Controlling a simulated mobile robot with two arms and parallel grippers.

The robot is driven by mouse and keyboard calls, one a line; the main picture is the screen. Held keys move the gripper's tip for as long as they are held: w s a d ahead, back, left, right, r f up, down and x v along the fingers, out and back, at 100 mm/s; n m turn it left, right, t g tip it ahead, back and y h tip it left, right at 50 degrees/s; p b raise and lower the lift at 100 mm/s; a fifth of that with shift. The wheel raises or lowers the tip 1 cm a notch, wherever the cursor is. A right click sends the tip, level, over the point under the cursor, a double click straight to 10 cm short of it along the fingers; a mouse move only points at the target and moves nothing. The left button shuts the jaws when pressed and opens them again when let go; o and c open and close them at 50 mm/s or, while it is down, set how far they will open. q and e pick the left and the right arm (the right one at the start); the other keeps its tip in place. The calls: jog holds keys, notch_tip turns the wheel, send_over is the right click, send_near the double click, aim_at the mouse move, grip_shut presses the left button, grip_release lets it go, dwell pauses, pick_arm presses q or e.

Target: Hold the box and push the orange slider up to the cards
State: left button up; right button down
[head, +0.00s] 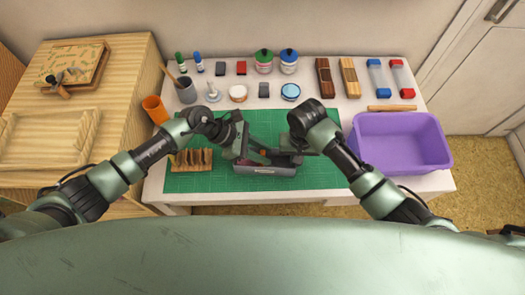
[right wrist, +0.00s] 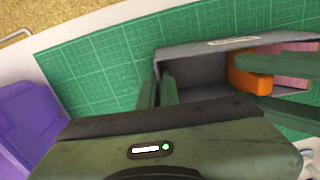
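The grey box (head: 265,170) lies on the green cutting mat (head: 205,182); in the right wrist view its open inside shows (right wrist: 195,78). The orange slider (right wrist: 241,78) is inside it, beside the pink cards (right wrist: 293,82), with empty room on its other side. My right gripper (right wrist: 158,92) has its fingers close together, one on each side of the box's end wall. My left gripper (right wrist: 278,84) reaches in over the slider and cards with its fingers apart; one finger covers part of the slider. In the head view my arms hide much of the box.
A purple bin (head: 400,170) stands at the right of the table. A wooden rack (head: 191,160) is left of the box. Inkpads, jars, bottles and an orange cup (head: 155,109) line the back and left. The mat's front strip is clear.

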pick_arm(q)
grip_shut()
dwell(1.4)
